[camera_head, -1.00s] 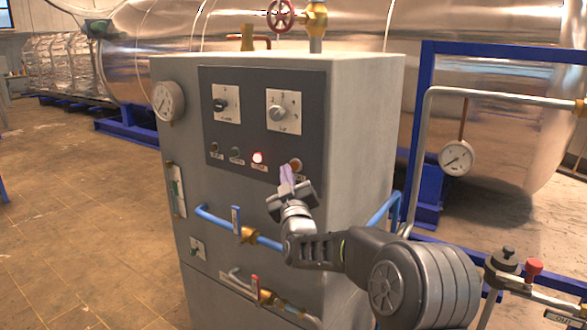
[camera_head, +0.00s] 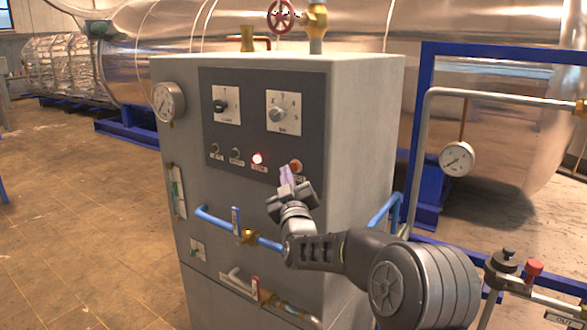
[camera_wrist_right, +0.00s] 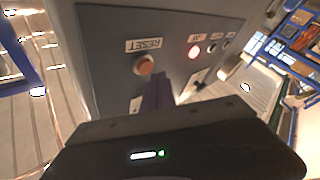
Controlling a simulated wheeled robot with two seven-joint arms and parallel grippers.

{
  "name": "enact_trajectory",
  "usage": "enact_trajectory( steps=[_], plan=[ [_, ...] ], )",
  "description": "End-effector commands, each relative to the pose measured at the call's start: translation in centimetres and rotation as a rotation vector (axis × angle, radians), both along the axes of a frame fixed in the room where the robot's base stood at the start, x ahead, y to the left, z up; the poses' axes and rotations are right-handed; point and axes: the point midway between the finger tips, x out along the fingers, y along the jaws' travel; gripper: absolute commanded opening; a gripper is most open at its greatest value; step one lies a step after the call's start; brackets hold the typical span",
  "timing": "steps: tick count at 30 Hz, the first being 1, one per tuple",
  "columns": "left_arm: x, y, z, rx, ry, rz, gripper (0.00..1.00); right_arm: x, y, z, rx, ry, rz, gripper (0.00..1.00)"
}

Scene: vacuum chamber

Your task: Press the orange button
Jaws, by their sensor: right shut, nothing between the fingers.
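The orange button (camera_head: 296,165) is at the lower right of the dark panel on the grey cabinet. In the right wrist view it is a round orange-brown knob (camera_wrist_right: 145,65) beside an upside-down RESET label. My right gripper (camera_head: 286,173) is shut and empty, with its fingertips just in front of the panel, close to the button and slightly below and left of it in the head view. In the right wrist view the shut fingers (camera_wrist_right: 158,89) point at the panel just below the button. I cannot tell whether they touch it. My left gripper is not in view.
A lit red lamp (camera_head: 257,158) and a green lamp (camera_head: 235,153) sit left of the button. Two rotary switches are above. A blue pipe (camera_head: 268,243) with a valve crosses the cabinet front below my gripper. A gauge (camera_head: 456,157) stands at right.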

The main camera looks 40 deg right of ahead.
Motion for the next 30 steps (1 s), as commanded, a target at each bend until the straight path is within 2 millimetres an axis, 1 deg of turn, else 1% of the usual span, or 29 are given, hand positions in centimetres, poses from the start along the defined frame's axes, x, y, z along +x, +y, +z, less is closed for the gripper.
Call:
enact_trajectory(
  steps=[22,30],
  plan=[
    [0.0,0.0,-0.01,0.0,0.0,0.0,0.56,0.01,0.0,-0.01,0.0,0.0,0.0,0.0],
    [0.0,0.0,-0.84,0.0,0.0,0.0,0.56,0.17,-0.65,-0.16,-0.001,0.0,-0.001,0.0]
  ],
)
